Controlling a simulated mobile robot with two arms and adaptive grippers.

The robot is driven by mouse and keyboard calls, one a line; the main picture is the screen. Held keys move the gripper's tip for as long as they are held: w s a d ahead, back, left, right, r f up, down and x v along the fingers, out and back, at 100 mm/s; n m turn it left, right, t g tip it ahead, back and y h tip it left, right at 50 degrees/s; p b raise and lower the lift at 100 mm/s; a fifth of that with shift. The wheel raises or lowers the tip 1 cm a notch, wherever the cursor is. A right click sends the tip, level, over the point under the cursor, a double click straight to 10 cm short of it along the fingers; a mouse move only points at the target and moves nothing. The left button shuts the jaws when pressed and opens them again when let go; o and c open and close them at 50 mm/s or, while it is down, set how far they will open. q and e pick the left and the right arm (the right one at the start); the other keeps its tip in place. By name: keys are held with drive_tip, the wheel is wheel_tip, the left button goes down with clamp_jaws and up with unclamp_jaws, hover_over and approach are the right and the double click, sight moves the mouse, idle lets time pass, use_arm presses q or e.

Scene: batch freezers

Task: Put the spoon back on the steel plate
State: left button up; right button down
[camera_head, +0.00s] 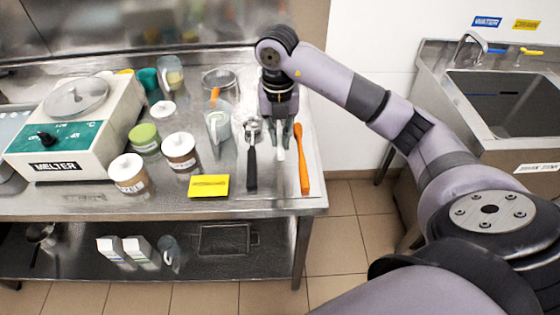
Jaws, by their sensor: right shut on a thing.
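My right gripper (280,127) points down over the right end of the steel table, between a black-handled scoop (252,165) and an orange spatula (302,165). It is shut on a slim pale thing (281,154), which looks like the spoon; the gripper hides its upper part. Whether the spoon touches the surface cannot be told. My left gripper is not in view.
A white melter (75,135) stands at the left. Several tubs, one with a green lid (144,135), a clear jug (217,125) and a yellow card (209,186) stand or lie left of the scoop. The table's right edge is close to the spatula. A sink (505,100) is at the right.

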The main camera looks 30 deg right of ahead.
hover_over(281, 169)
wheel_tip(281, 169, down, 4)
drive_tip(key=shift+f+p, duration=0.1)
drive_tip(key=shift+p, duration=0.3)
wheel_tip(281, 169, down, 5)
drive_tip(key=shift+w+r+p, duration=0.1)
drive_tip(key=shift+r+p, duration=0.1)
drive_tip(key=shift+p, duration=0.15)
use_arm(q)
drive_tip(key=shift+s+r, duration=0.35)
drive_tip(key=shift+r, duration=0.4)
use_arm(e)
drive_tip(key=shift+f, duration=0.2)
drive_tip(key=c, duration=1.7)
unclamp_jaws()
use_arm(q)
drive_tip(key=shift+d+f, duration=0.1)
use_arm(e)
drive_tip(key=shift+o, duration=0.3)
drive_tip(key=shift+r, duration=0.15)
